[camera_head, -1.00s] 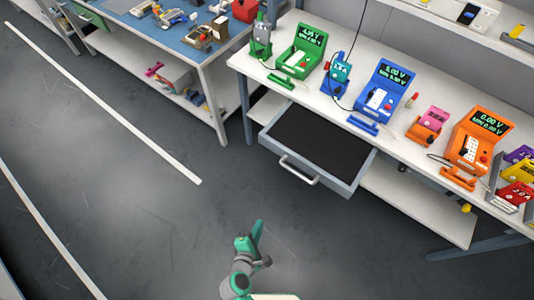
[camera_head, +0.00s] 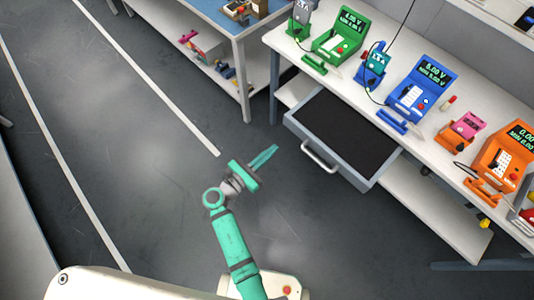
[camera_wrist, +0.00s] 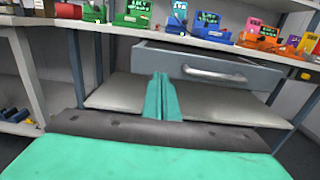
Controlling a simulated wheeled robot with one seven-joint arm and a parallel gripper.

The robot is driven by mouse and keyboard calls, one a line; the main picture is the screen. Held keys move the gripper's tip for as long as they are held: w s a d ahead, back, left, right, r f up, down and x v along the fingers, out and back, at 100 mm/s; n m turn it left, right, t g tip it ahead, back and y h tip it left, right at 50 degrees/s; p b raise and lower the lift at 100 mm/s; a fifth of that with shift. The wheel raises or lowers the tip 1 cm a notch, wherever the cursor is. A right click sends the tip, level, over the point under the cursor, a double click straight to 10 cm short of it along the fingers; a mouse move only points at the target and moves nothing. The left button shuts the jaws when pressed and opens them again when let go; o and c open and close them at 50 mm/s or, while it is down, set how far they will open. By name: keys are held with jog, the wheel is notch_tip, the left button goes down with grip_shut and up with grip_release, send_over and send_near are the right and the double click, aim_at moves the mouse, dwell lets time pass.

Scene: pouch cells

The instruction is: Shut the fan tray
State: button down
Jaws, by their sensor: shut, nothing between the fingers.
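The fan tray is a grey drawer (camera_head: 316,137) with a dark inner floor, pulled out from under the white workbench. Its front carries a pale bar handle (camera_head: 320,157). In the wrist view the drawer front (camera_wrist: 160,62) and its handle (camera_wrist: 214,74) face me, with the handle right of my fingers. My gripper (camera_head: 268,153) is green, shut and empty. It is left of the drawer in the head view, pointing toward the bench, and looks apart from the drawer front. In the wrist view my gripper (camera_wrist: 162,80) overlaps the drawer's left part.
The white bench (camera_head: 395,152) carries green, blue and orange test units. A lower shelf (camera_head: 440,215) runs beneath it. A second table with a blue top (camera_head: 223,12) stands at upper left. The grey floor (camera_head: 120,120) around my gripper is clear, with white lines.

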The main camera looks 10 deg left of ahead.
aim_at(296, 130)
jog(key=x, duration=0.9)
jog(key=shift+w+d, duration=0.25)
jog(key=shift+w, duration=0.05)
jog(key=shift+w, duration=0.1)
